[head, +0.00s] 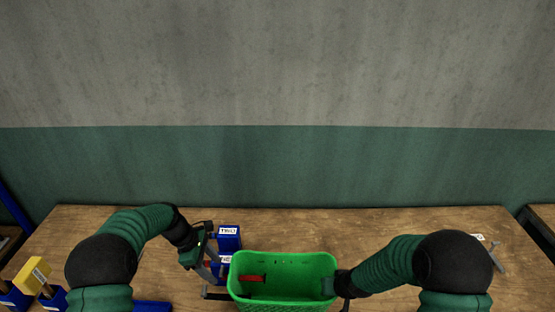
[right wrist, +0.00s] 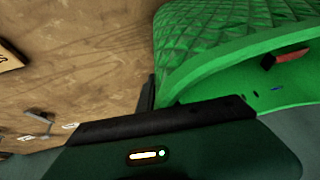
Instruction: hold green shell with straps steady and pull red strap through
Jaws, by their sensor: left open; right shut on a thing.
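The green shell (head: 310,264) stands on the wooden table at the front centre, its open side up. Its quilted outer wall (right wrist: 215,35) shows in the right wrist view. The red strap (head: 252,278) shows inside at the shell's left; part of it also shows in the right wrist view (right wrist: 293,55). My right gripper (head: 338,286) is shut on the shell's right wall. My left gripper (head: 211,270) is open and empty, just left of the shell, apart from the strap. The strap's far end is hidden.
Blue bins with white labels (head: 229,240) stand just behind and beside my left gripper. A yellow block (head: 33,270) and more blue bins are at the front left. A small grey tool (head: 498,257) lies at the right. The table behind the shell is clear.

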